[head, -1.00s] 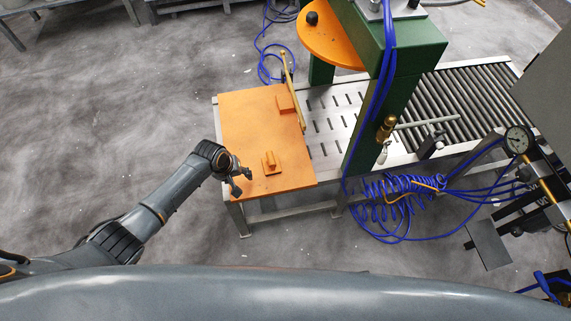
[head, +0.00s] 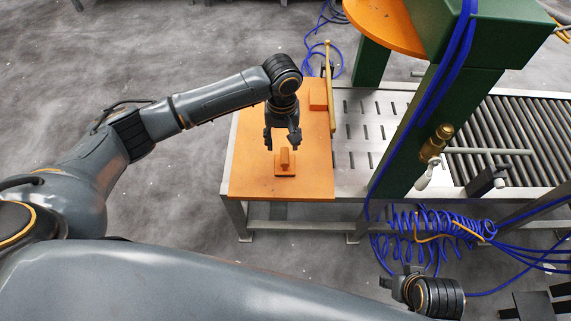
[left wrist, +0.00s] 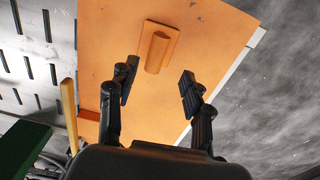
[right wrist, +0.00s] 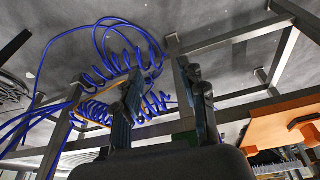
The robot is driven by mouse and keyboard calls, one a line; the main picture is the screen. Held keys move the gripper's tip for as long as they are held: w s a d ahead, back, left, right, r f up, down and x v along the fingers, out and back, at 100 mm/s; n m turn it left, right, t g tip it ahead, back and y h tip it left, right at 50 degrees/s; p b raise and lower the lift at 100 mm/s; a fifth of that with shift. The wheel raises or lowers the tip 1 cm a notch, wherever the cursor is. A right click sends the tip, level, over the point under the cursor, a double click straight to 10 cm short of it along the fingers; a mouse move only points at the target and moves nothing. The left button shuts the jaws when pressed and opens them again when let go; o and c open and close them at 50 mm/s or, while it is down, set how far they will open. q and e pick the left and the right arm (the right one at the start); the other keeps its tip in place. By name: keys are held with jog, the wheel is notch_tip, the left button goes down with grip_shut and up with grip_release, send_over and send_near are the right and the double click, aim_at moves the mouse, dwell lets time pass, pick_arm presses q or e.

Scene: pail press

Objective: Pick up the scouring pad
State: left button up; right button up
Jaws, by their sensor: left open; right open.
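The scouring pad, which I take to be the small orange pad with a raised grip (head: 285,168), lies on the orange board (head: 255,183) near its front. It also shows in the left wrist view (left wrist: 158,48), just beyond the fingertips. My left gripper (head: 282,142) is open and empty above the board, its fingers apart on either side of the line to the grip and not touching it. The left wrist view shows the open fingers too (left wrist: 158,90). My right gripper (head: 396,278) is open and empty, low in front of the table by the blue hose.
An orange block (head: 317,94) lies at the back of the board beside a brass-coloured bar (head: 328,85). A green press frame (head: 408,150) stands to the right, with a roller conveyor (head: 520,135) behind. Coiled blue hose (head: 430,225) hangs near my right gripper.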

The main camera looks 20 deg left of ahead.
aim_at(285, 155)
pick_arm(q)
jog(key=shift+d+f+b, duration=0.1)
jog(key=shift+f+b, duration=0.25)
jog(key=shift+f, duration=0.95)
jog(key=f, duration=0.1)
jog(key=f+b, duration=0.1)
jog(key=shift+d+f, duration=0.25)
jog(key=shift+f, duration=0.05)
jog(key=shift+f+b, duration=0.3)
jog(key=shift+f, duration=0.6)
pick_arm(e)
jog(key=v, duration=0.6)
jog(key=shift+w+d, duration=0.1)
pick_arm(q)
grip_shut()
